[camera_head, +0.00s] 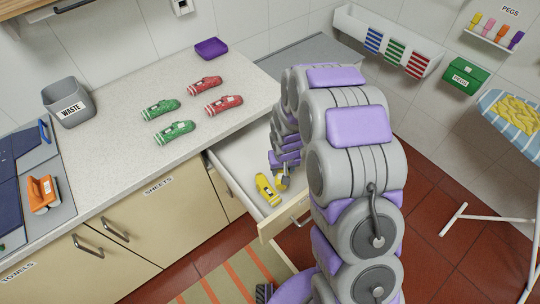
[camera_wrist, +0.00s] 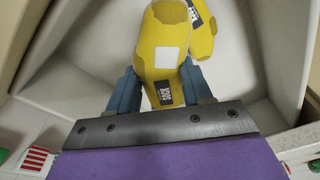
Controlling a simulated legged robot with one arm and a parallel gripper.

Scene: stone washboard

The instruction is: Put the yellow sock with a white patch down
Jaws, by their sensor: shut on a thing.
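My gripper (camera_wrist: 160,84) is shut on the yellow sock with a white patch (camera_wrist: 163,25). The blue-grey fingers sit on either side of it. The white patch faces the wrist camera, and a dark label shows near its lower end. A second yellow sock (camera_wrist: 205,38) with a dark label lies just to the right, partly hidden. In the head view my gripper (camera_head: 284,174) reaches into an open white drawer (camera_head: 238,166), with one yellow sock (camera_head: 267,189) lying on the drawer floor. The held sock is mostly hidden there. I cannot tell whether it touches the floor.
Red socks (camera_head: 205,86) and green socks (camera_head: 160,109) lie on the counter (camera_head: 110,150) above the drawer. The drawer's walls surround my gripper closely.

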